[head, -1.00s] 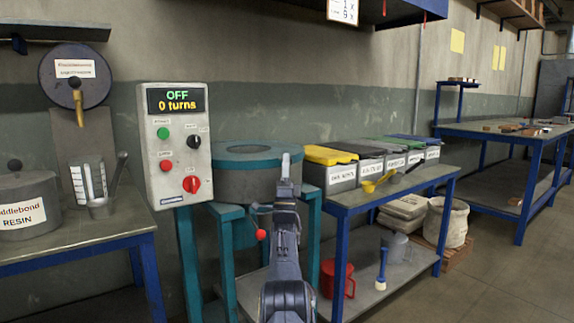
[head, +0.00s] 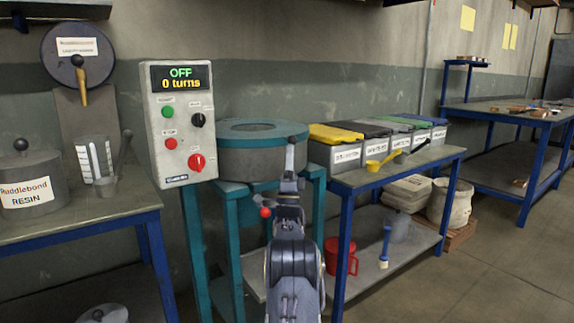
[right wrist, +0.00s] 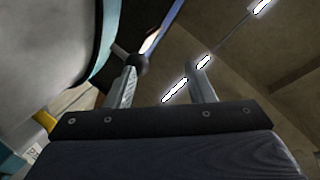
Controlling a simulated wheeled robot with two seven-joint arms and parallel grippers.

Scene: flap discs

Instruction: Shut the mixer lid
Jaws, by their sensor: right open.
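The mixer is a grey drum with a teal rim (head: 242,162) on a teal stand, in the middle of the head view. Its round top has a teal ring around a grey centre (head: 252,127) and looks level; I cannot tell whether this is the lid. A red ball on a thin lever (head: 265,212) shows below the drum. My right gripper (head: 291,142) stands in front of the drum's right side. In the right wrist view, its fingers (right wrist: 168,65) are apart, with a pale curved body and teal edge (right wrist: 100,62) at left, probably the mixer. My left gripper is out of view.
A control box (head: 181,122) reading OFF and 0 turns stands left of the mixer. Lidded bins (head: 347,155) and a yellow scoop (head: 383,163) are on the bench at right. A resin pot (head: 30,186) stands on the left bench. Open floor lies at the right front.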

